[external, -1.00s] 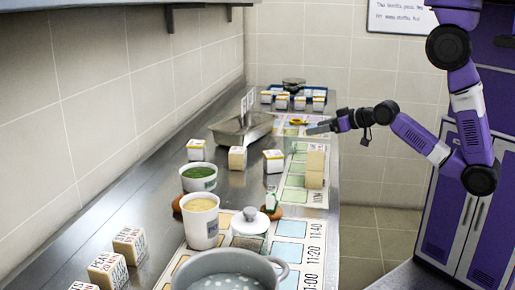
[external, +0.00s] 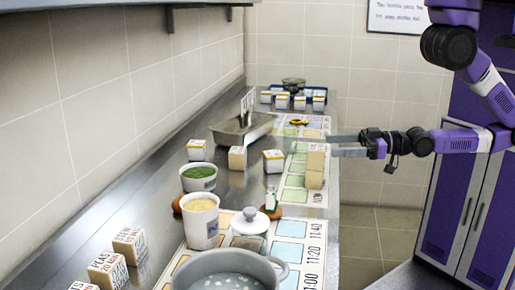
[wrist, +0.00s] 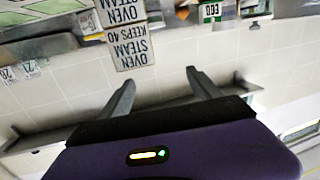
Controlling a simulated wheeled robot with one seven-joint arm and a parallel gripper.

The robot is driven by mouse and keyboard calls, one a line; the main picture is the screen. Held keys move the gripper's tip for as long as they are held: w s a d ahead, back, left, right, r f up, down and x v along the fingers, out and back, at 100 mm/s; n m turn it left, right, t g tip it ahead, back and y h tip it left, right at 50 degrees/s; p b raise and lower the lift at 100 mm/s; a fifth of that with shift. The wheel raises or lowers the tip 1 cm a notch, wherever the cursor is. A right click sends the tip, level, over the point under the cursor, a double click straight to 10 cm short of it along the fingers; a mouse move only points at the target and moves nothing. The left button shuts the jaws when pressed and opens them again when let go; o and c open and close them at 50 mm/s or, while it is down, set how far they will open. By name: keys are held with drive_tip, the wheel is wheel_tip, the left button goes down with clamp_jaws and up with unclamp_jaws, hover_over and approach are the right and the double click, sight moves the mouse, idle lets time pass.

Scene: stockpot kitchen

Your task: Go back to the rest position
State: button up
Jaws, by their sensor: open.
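My gripper (external: 334,144) is open and empty, at the right edge of the counter, pointing left in the external view. In the wrist view its two fingers (wrist: 160,85) stand apart with only blurred background between them. A stack of pale blocks (external: 315,168) stands on the counter by the fingertips in the external view. I cannot tell the exact gap there. In the wrist view, blocks lettered "OVEN STEAM" (wrist: 130,48) appear upside down beyond the fingers.
A grey stockpot (external: 228,274), a yellow-filled container (external: 201,228), a green-filled container (external: 198,184) and a lidded jar (external: 250,228) stand on the near counter. A metal tray (external: 232,135) and more blocks are farther back. The floor (external: 375,240) right of the counter is clear.

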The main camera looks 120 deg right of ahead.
drive_tip(key=s+a+f+n+y, duration=0.2)
drive_tip(key=a+y, duration=0.3)
drive_tip(key=a, duration=0.3)
drive_tip(key=s+a+f+n+y, duration=0.2)
drive_tip(key=s+a+n+y, duration=0.1)
drive_tip(key=a, duration=0.6)
drive_tip(key=shift+s+a+f+n+t+y, duration=0.35)
drive_tip(key=shift+n+y, duration=0.35)
drive_tip(key=shift+y, duration=0.3)
